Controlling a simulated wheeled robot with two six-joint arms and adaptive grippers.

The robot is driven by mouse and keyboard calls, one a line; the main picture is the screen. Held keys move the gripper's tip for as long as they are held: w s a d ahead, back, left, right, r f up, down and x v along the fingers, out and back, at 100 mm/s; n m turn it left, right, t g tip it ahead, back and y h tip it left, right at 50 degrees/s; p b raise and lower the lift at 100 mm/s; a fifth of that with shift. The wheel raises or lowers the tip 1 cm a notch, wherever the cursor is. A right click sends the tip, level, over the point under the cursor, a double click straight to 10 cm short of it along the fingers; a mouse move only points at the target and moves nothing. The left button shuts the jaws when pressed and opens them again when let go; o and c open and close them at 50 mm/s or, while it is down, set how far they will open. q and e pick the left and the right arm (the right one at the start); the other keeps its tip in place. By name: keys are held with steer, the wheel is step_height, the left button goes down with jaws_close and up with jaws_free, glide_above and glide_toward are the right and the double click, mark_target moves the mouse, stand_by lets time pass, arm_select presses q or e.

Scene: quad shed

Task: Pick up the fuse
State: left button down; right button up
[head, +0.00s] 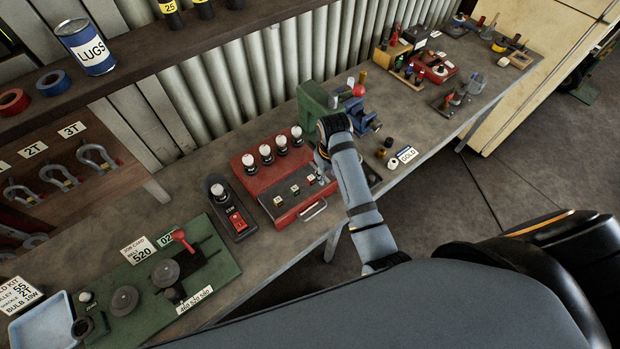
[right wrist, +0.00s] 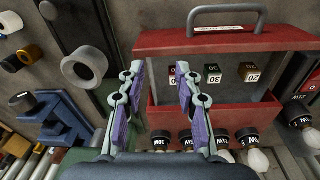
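A red box (head: 262,180) with bulbs along its back stands on the workbench. Its front tray holds three small labelled blocks, which look like fuses. In the right wrist view these are a mostly hidden one (right wrist: 172,72) beside the right finger, a green-topped one (right wrist: 212,74) and a brownish one (right wrist: 248,73). Which is the fuse meant, I cannot tell. My right gripper (right wrist: 161,70) is open, with purple pads, and nothing shows held between its fingers. In the head view it is over the right end of the box (head: 321,166), partly hidden by its arm. My left gripper is not in view.
A dark unit with a red switch (head: 238,220) and a green board (head: 215,262) lie to the left. The tray's handle (head: 313,211) sticks out at the front. Cluttered trays (head: 436,76) stand farther right.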

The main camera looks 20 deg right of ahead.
steer(key=shift+n+g, duration=0.5)
steer(key=shift+n, duration=0.2)
steer(key=w+a, duration=0.1)
steer(key=w+a+r, duration=0.1)
steer(key=w, duration=0.1)
steer(key=w+a+r, duration=0.1)
steer(key=shift+w+a+r, duration=0.15)
steer(key=shift+w+a, duration=0.1)
steer(key=shift+w, duration=0.1)
glide_above(311, 177)
step_height(311, 177, down, 5)
steer(key=shift+s+d+r, duration=0.1)
steer(key=shift+d+r, duration=0.05)
steer(key=f, duration=0.4)
steer(key=shift+a+f, duration=0.2)
steer(key=shift+f, duration=0.5)
steer(key=c, duration=0.6)
